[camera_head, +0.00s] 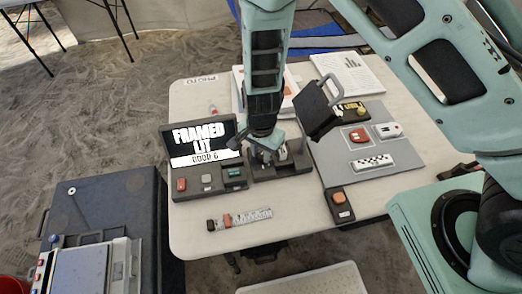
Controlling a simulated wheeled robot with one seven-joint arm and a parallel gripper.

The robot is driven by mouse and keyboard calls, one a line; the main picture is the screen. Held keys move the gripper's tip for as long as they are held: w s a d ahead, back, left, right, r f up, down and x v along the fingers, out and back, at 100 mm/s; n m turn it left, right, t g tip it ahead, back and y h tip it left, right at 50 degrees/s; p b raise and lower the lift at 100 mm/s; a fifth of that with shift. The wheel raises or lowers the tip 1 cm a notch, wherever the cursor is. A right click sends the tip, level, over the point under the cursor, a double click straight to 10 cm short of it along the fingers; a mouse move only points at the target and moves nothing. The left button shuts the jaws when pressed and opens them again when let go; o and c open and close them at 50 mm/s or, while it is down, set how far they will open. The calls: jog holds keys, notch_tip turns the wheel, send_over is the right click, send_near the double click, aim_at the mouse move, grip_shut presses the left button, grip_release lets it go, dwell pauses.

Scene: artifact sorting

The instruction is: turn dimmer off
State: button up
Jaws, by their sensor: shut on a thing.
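My gripper (268,155) points down at a dark box (296,168) on the white table, just right of the screen. Its fingers are shut on a small part at the box, which looks to be the dimmer. The gripper body hides most of that part, so its setting cannot be told. The screen unit (205,140) stands left of the gripper and reads "FRAMED LIT" with "GOOD 6" below. Red, grey and green buttons sit on the base in front of the screen.
A tilted dark panel (318,108) on a handle rises close to the gripper's right. A grey mat (400,165) with several small pieces lies right of it. A scale strip (255,215) and an orange-button box (339,205) lie in front. Bare tabletop (290,222) lies between them.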

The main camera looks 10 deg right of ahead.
aim_at(261, 155)
jog(key=n, duration=0.6)
jog(key=shift+n, duration=0.3)
dwell(0.4)
jog(key=o, duration=1)
notch_tip(261, 155, up, 18)
jog(key=b, duration=0.1)
jog(key=shift+f, duration=0.25)
jog(key=s+d+r+n, duration=0.2)
jog(key=s+r+n, duration=0.2)
jog(key=s, duration=0.5)
jog(key=s+d+r+n, duration=0.2)
jog(key=s+r+n, duration=0.3)
jog(key=s, duration=0.4)
jog(key=shift+s+d+n+y, duration=0.3)
jog(key=shift+s+d+n, duration=0.1)
jog(key=shift+n, duration=0.2)
